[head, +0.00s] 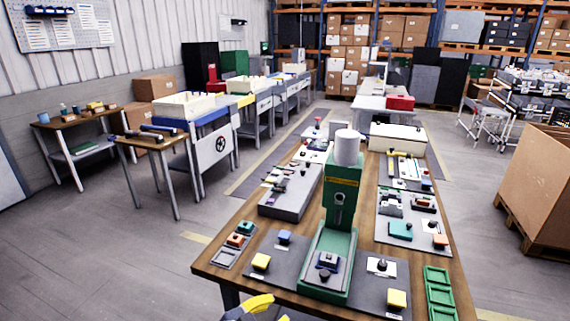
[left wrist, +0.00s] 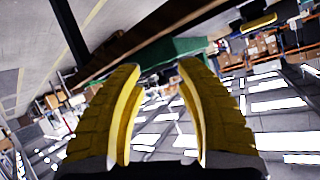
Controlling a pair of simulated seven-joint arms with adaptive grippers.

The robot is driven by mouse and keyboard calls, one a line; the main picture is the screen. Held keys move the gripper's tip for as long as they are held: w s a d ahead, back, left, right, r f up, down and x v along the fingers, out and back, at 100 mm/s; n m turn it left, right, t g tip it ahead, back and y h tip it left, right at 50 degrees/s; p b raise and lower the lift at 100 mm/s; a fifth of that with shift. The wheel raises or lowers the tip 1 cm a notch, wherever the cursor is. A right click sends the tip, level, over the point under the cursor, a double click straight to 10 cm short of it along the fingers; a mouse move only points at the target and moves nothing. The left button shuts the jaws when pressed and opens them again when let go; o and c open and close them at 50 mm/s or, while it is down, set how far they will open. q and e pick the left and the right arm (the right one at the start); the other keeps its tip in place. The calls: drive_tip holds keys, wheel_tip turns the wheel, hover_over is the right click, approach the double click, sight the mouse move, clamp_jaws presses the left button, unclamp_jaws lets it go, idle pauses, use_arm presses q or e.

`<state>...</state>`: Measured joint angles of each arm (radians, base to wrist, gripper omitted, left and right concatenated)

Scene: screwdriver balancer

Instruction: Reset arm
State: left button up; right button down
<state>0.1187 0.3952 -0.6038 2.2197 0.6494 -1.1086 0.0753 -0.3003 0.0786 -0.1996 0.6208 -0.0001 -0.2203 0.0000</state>
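My left gripper (head: 252,307) shows at the bottom edge of the head view, at the near side of the workbench. Only part of its yellow fingers is in the picture there. In the left wrist view its two yellow fingers (left wrist: 160,75) stand apart with nothing between them, so it is open and empty. A yellow piece with dark parts behind it (left wrist: 258,22) shows at the upper right of the left wrist view. It looks like a finger of my right gripper, but its opening is not clear. My right gripper does not show in the head view.
A wooden workbench (head: 212,261) carries a green press-like stand (head: 342,195) with a white top, coloured blocks on grey mats, and green trays (head: 440,295) at the right edge. A carton on a pallet (head: 540,185) stands at right.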

use_arm(q)
drive_tip(key=s+a+f+n+g+y, duration=0.1)
drive_tip(key=s+a+f+n+y, duration=0.2)
drive_tip(key=s+a, duration=0.5)
drive_tip(key=s+a+f+y, duration=0.4)
drive_tip(key=s+a+y, duration=0.2)
drive_tip(key=a, duration=0.5)
drive_tip(key=s+a+f+n+g+y, duration=0.1)
drive_tip(key=s+a+f+n+y, duration=0.2)
drive_tip(key=s+a, duration=0.5)
drive_tip(key=s+d+f+g+h, duration=0.1)
drive_tip(key=d+f+g, duration=0.1)
drive_tip(key=f, duration=1.4)
drive_tip(key=s+d+f+g+h, duration=0.1)
drive_tip(key=d+f, duration=0.2)
drive_tip(key=f, duration=1.3)
drive_tip(key=s+f+n+g+h, duration=0.1)
drive_tip(key=s+f+n+g, duration=0.1)
drive_tip(key=s+f, duration=1.7)
drive_tip(key=shift+s+a+f+g+h, duration=0.25)
drive_tip(key=shift+s+g, duration=0.25)
drive_tip(key=shift+s, duration=0.7)
